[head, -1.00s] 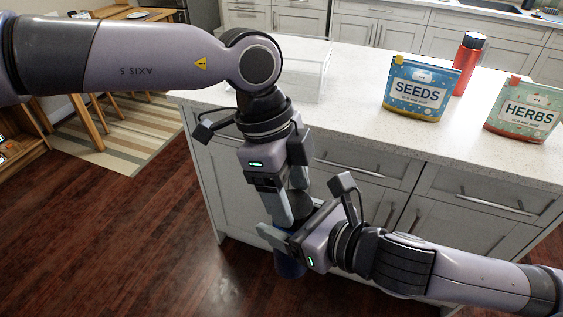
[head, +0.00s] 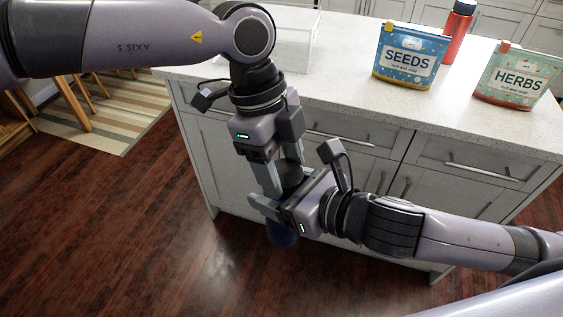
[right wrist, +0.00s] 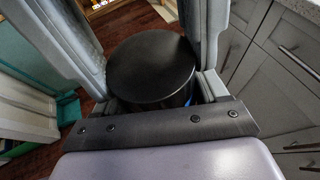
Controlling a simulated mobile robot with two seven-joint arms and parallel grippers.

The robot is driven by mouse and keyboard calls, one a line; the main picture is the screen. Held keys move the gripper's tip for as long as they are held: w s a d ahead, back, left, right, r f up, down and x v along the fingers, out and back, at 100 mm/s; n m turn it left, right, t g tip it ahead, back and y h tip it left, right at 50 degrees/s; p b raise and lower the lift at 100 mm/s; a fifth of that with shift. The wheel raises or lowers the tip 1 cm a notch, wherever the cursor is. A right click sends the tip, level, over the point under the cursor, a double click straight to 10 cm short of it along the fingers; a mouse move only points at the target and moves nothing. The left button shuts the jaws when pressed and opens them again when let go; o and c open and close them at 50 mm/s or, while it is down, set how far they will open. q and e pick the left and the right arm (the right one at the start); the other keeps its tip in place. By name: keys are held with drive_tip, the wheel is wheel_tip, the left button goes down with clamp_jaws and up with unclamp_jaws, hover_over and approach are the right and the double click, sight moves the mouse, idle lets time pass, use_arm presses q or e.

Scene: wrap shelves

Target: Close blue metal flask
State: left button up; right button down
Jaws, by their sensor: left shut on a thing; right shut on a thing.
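The blue metal flask (head: 282,236) is upright in the air in front of the counter. Its blue lower body shows below my right gripper (head: 272,210), which is shut on it from the side. Its dark round lid (head: 291,172) is on top, between the fingers of my left gripper (head: 283,177), which points down and is shut on it. The right wrist view shows the lid's flat black top (right wrist: 152,68) and a sliver of blue below it. The grippers hide the join between lid and flask, so I cannot tell how tightly it sits.
The pale counter (head: 345,88) stands just behind the grippers. On it are a blue seeds bag (head: 408,56), a green herbs bag (head: 510,78), a red bottle (head: 458,32) and a clear box (head: 290,42).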

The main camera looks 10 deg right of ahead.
use_arm(q)
drive_tip(key=m, duration=0.4)
drive_tip(key=shift+m+g+y, duration=0.3)
drive_tip(key=shift+g+y, duration=0.1)
drive_tip(key=o, duration=1.2)
drive_tip(key=shift+c, duration=0.2)
drive_tip(key=shift+r, duration=2.3)
drive_tip(key=shift+w, duration=0.1)
drive_tip(key=c, duration=0.3)
drive_tip(key=a+r+n, duration=0.1)
drive_tip(key=r+n, duration=0.1)
drive_tip(key=w+a+r+n+h, duration=0.1)
drive_tip(key=r+n, duration=0.1)
drive_tip(key=a+r+n+t, duration=0.1)
drive_tip(key=r+n, duration=0.1)
drive_tip(key=r, duration=0.1)
drive_tip(key=shift+w+r+n, duration=0.1)
drive_tip(key=shift+w+n, duration=0.1)
drive_tip(key=shift+n, duration=0.2)
drive_tip(key=shift+d, duration=0.1)
